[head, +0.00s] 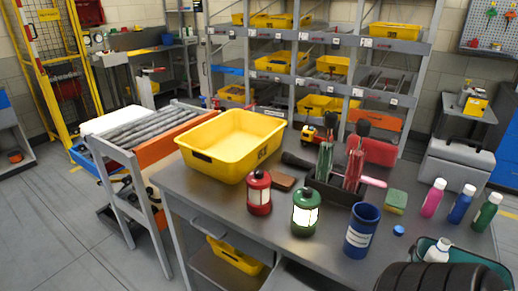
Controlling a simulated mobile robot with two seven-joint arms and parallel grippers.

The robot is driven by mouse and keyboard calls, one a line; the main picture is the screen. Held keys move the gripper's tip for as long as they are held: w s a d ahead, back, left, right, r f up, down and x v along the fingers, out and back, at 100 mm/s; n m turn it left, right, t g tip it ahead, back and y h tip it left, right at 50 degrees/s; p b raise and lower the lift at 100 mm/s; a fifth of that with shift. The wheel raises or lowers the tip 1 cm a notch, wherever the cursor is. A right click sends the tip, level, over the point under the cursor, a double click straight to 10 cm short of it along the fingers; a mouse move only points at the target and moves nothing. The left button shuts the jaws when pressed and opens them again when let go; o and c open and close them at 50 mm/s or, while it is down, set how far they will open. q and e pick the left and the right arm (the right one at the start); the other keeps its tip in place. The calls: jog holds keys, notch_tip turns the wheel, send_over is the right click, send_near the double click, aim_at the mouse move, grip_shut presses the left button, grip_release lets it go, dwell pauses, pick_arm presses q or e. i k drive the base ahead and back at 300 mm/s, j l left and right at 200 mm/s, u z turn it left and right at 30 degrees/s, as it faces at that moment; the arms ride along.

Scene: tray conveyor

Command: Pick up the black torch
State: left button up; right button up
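A black elongated object (297,160) that looks like the torch lies on the grey worktable, just right of the yellow tray and against the left side of a dark caddy (322,192). Its right end is partly hidden by the caddy and its contents. Green-handled and red-handled tools with dark tops stand in the caddy. Neither of my grippers shows in the head view, and nothing is touching the black object.
A yellow tray (214,150) sits at the table's back left. Bottles (461,204) stand at the right. A black ribbed object (440,278) fills the bottom right corner.

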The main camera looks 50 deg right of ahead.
aim_at(287, 158)
jog(key=i+z, duration=0.15)
jog(key=i, duration=0.3)
jog(key=i+j+z, duration=0.1)
jog(key=i, duration=0.3)
jog(key=i+j+z, duration=0.15)
jog(key=i, duration=0.25)
jog(key=i+j+z, duration=0.1)
jog(key=z, duration=0.25)
jog(key=i+j+z, duration=0.2)
jog(key=i+z, duration=0.15)
jog(key=i+j+z, duration=0.15)
jog(key=z, duration=0.25)
jog(key=j, duration=0.1)
